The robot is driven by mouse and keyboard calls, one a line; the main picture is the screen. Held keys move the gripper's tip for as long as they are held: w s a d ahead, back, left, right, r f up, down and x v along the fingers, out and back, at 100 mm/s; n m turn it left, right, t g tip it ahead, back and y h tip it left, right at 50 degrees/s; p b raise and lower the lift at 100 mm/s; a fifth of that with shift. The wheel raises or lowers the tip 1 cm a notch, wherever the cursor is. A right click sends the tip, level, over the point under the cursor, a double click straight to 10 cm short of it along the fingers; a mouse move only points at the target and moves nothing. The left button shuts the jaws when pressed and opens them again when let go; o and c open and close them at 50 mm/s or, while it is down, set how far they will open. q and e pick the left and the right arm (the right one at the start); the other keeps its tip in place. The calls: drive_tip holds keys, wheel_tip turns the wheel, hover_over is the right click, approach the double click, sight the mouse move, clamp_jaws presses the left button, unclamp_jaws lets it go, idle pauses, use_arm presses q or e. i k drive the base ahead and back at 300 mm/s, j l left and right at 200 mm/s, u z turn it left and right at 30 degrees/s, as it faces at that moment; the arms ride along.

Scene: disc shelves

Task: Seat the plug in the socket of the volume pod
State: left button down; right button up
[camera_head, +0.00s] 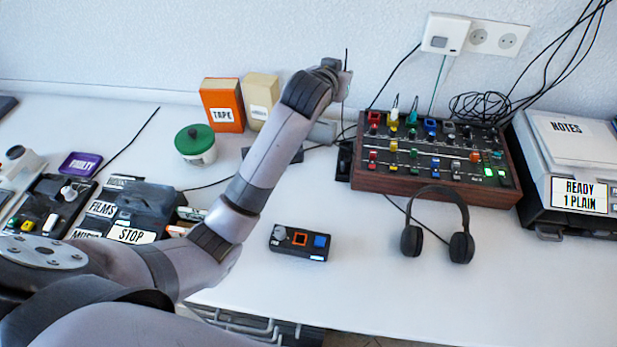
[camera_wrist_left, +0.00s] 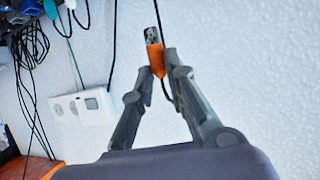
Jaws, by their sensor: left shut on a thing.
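My left gripper (camera_wrist_left: 158,72) is shut on an orange plug (camera_wrist_left: 157,60) with a bare metal end, raised in front of the white wall. A dark cable hangs beside the plug. In the head view the gripper (camera_head: 344,84) is mostly hidden behind my own wrist, and the plug cannot be made out. The small dark pod (camera_head: 300,242) lies on the table, apart from the gripper and nearer to me. It has a grey knob, an orange-framed square opening (camera_head: 299,239) and a blue square. I cannot read a label on the pod. My right gripper is not in view.
A mixer (camera_head: 357,181) with many knobs stands at the back, with headphones (camera_head: 437,190) in front. Wall outlets (camera_head: 496,38) and loose cables are above. An orange TAPE box (camera_head: 222,104) and green-lidded jar (camera_head: 196,145) are left. The front right table is clear.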

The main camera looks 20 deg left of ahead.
sight(300, 242)
drive_tip(key=u, duration=0.75)
drive_tip(key=k+l+z, duration=0.1)
drive_tip(key=k+l, duration=0.25)
drive_tip(key=k, duration=0.15)
drive_tip(key=k+l+z, duration=0.1)
drive_tip(key=k+l, duration=0.3)
drive_tip(key=k, duration=0.05)
